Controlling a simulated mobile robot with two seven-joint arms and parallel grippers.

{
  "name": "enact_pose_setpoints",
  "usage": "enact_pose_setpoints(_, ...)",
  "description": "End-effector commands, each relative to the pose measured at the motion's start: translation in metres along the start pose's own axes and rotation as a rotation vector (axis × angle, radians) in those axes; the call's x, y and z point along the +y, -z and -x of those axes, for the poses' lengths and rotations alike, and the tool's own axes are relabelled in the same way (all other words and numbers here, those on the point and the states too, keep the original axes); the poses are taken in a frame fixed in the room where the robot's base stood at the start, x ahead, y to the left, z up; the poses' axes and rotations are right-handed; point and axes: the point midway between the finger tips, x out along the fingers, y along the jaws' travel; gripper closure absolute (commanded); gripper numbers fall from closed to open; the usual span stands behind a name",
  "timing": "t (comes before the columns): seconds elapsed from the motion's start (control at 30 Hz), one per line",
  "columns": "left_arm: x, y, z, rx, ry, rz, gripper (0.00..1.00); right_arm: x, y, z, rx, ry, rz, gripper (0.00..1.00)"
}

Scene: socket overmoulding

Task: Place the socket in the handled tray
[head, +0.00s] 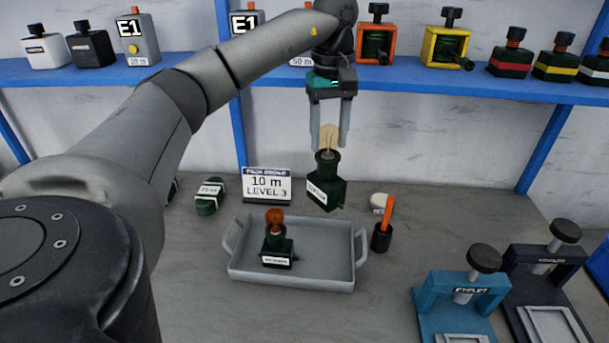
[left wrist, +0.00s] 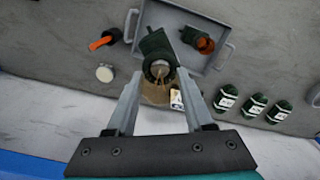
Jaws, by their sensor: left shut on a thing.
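My left gripper (head: 330,145) is shut on the tan upper end of a dark green socket (head: 326,187) with a white label. The socket hangs slightly tilted, behind and above the grey handled tray (head: 325,252) in the head view. In the left wrist view, the socket (left wrist: 155,44) shows beyond my left gripper's fingers (left wrist: 158,85), overlapping the tray (left wrist: 172,17). Another dark green piece (head: 277,247) with an orange-brown top stands in the tray's left half; the right half is bare. My right gripper is not in view.
A sign reading 10 m LEVEL 3 (head: 267,185) stands behind the tray. A black cup with an orange tool (head: 382,235) is right of it. Green wrapped coils (head: 210,195) lie at left. A blue press (head: 460,300) and a dark press (head: 545,275) stand at right.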

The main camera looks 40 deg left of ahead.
Motion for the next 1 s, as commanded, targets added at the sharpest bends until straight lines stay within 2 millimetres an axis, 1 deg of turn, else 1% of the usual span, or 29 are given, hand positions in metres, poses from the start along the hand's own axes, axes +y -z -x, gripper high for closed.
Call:
enact_pose_setpoints(0.03,-0.001,0.000,-0.013,-0.001,0.006,0.002,1.00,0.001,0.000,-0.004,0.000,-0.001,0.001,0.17)
enact_pose_setpoints(0.3,-0.002,-0.001,-0.086,-0.002,0.008,0.000,1.00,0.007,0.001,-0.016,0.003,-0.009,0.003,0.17)
enact_pose_setpoints(0.4,-0.002,-0.001,-0.112,-0.002,0.007,-0.001,1.00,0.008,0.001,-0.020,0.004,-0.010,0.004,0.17)
enact_pose_setpoints(0.5,-0.002,-0.001,-0.132,-0.001,0.006,-0.002,1.00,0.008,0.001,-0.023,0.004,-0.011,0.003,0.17)
enact_pose_setpoints(0.6,-0.001,-0.001,-0.144,0.000,0.004,-0.002,1.00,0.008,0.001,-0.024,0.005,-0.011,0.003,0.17)
enact_pose_setpoints(0.77,-0.001,-0.001,-0.153,0.000,0.002,-0.002,1.00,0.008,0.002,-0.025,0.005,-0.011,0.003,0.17)
enact_pose_setpoints(0.87,-0.001,-0.001,-0.165,-0.001,0.005,-0.002,1.00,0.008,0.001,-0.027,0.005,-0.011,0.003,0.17)
enact_pose_setpoints(1.0,-0.001,-0.001,-0.187,-0.002,0.004,-0.002,1.00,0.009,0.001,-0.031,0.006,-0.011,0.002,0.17)
